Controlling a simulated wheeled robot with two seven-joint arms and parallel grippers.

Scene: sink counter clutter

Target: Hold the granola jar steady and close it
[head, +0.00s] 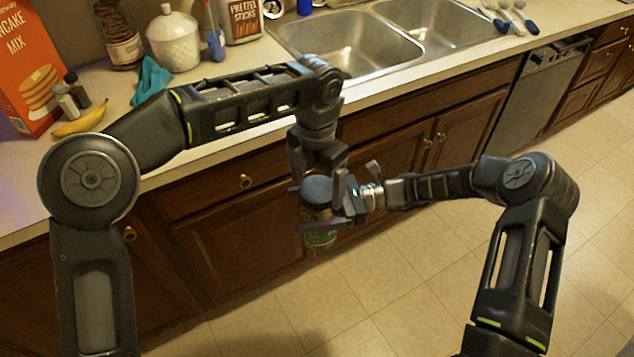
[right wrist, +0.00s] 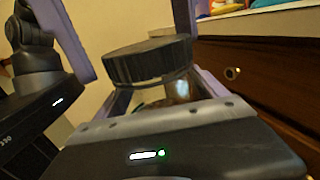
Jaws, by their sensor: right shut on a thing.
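The granola jar (head: 320,222) is held in the air in front of the cabinets, with a green label low on its clear side. Its round dark lid (head: 317,189) sits on top; in the right wrist view the lid (right wrist: 148,63) is ridged and brown contents (right wrist: 181,90) show below it. I cannot tell whether it is seated. My right gripper (head: 322,219) is shut on the jar's body from the right. My left gripper (head: 318,183) points down from above, its fingers open on either side of the lid, with a gap visible at one side.
The counter edge and wooden cabinets (head: 235,225) lie just behind the jar. On the counter stand a pancake mix box (head: 30,70), a banana (head: 80,120), a white canister (head: 174,40) and a teal cloth (head: 150,80). The steel sink (head: 345,45) is behind. The tiled floor (head: 400,270) is clear.

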